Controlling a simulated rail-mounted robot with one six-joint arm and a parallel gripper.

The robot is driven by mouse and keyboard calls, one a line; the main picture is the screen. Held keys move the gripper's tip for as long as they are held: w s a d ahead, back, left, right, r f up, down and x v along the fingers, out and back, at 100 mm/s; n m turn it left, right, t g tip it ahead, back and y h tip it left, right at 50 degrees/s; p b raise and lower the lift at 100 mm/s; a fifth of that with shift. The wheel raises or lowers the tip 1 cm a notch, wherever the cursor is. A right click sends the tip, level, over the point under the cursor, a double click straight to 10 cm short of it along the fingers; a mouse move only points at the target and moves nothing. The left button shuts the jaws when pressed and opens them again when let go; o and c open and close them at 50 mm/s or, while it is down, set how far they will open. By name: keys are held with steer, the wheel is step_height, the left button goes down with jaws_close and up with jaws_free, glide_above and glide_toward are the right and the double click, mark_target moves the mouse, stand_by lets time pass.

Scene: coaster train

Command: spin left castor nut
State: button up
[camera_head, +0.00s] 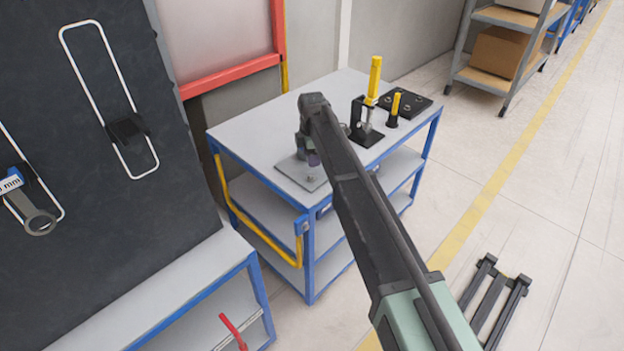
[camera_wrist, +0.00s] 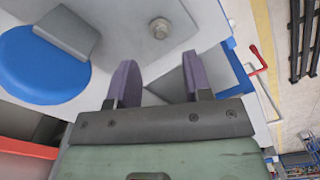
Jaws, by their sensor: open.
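My gripper (camera_wrist: 159,62) shows in the wrist view with two purple fingers set apart, nothing between them. A hex nut (camera_wrist: 160,28), seen from above, sits on a grey plate just beyond the fingertips, roughly in line with the gap and not touched. In the head view my gripper (camera_head: 309,157) points down over the grey plate (camera_head: 290,171) on the cart top. A small nut-like spot (camera_head: 309,178) shows on that plate. A blue disc (camera_wrist: 45,75) with a grey block on it lies left of the nut; I cannot tell whether it is a castor.
The blue-framed cart (camera_head: 250,135) also carries a black stand with a yellow handle (camera_head: 374,78), a smaller yellow-handled tool (camera_head: 395,106) and a black plate (camera_head: 408,100). A dark tool board (camera_head: 90,220) stands left.

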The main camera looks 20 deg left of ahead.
mark_target(312, 175)
step_height(312, 175, down, 7)
steer(key=b, duration=0.5)
steer(key=shift+f, duration=0.15)
jaws_close()
